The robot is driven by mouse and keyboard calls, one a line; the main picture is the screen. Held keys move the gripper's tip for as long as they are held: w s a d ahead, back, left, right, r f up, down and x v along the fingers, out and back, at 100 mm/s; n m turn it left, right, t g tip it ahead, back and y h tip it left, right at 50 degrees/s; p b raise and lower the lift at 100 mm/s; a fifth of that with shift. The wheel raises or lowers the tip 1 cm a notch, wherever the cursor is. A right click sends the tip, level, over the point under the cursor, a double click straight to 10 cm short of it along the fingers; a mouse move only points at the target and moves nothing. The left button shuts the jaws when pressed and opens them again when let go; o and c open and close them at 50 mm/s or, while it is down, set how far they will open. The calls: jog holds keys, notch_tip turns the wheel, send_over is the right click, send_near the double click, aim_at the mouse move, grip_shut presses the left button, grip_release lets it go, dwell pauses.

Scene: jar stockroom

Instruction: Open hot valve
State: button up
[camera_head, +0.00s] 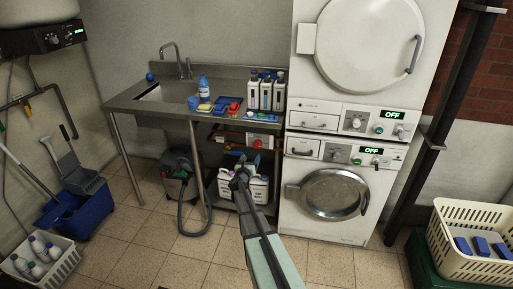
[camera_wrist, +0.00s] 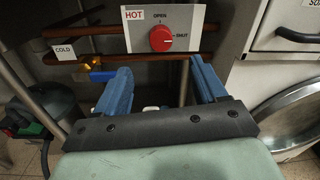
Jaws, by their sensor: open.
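The hot valve is a round red knob (camera_wrist: 161,38) on a grey panel (camera_wrist: 190,17) labelled HOT, with OPEN marked at the top and SHUT at the right. The knob's white mark points right, towards SHUT. The red knob also shows small under the sink counter in the head view (camera_head: 257,143). My gripper (camera_wrist: 160,82) is open and empty, its two blue fingers spread below and in front of the panel. The fingers are apart from the knob. In the head view my gripper (camera_head: 243,160) reaches under the counter, in front of white jugs.
Copper pipes (camera_wrist: 85,32) run left of the panel, with a COLD label (camera_wrist: 64,51) and a blue-handled brass valve (camera_wrist: 101,75) close to the left finger. Stacked washing machines (camera_head: 330,190) stand right. A vacuum (camera_head: 178,175) and the counter's legs stand left.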

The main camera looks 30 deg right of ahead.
aim_at(257, 145)
jog(key=x, duration=1.2)
jog(key=c, duration=1.1)
